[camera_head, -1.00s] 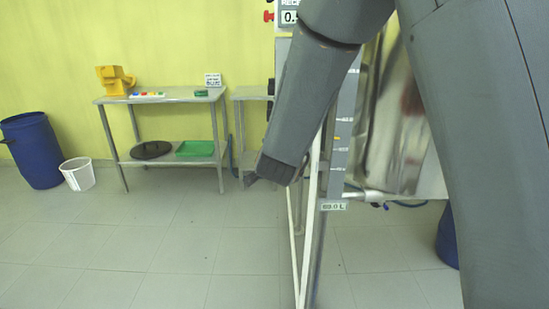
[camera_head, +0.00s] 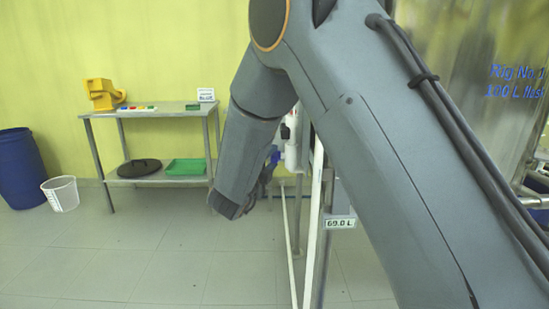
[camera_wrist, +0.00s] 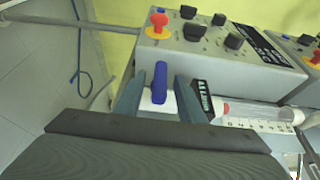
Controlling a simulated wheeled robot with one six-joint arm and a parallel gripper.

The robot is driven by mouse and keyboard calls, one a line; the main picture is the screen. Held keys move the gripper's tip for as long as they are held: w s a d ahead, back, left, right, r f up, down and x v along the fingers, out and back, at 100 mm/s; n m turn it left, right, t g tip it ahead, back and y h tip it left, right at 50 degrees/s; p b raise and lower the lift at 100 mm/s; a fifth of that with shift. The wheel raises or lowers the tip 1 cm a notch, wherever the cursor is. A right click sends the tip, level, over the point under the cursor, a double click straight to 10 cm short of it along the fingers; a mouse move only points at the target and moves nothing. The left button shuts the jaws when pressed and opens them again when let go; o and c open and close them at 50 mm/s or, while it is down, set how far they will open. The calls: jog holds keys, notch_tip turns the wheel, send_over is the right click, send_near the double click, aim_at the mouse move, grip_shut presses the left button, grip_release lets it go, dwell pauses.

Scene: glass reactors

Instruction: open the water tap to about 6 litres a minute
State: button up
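The water tap's blue lever handle (camera_wrist: 160,82) stands between the two fingers of my gripper (camera_wrist: 158,95) in the wrist view. The fingers are apart, with a gap on each side of the handle. A white valve body (camera_wrist: 158,101) lies behind the handle. To its right are a small dark display (camera_wrist: 203,98), whose digits I cannot read, and a clear flow tube with a red part (camera_wrist: 226,109). In the head view the blue handle (camera_head: 274,155) shows beside the white pipe (camera_head: 291,153), just above my gripper (camera_head: 267,180), which is mostly hidden by my arm.
A grey control box (camera_wrist: 220,65) with black knobs and a red button (camera_wrist: 158,22) sits just beyond the tap.

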jog(key=shift+x, duration=1.2)
grip_shut()
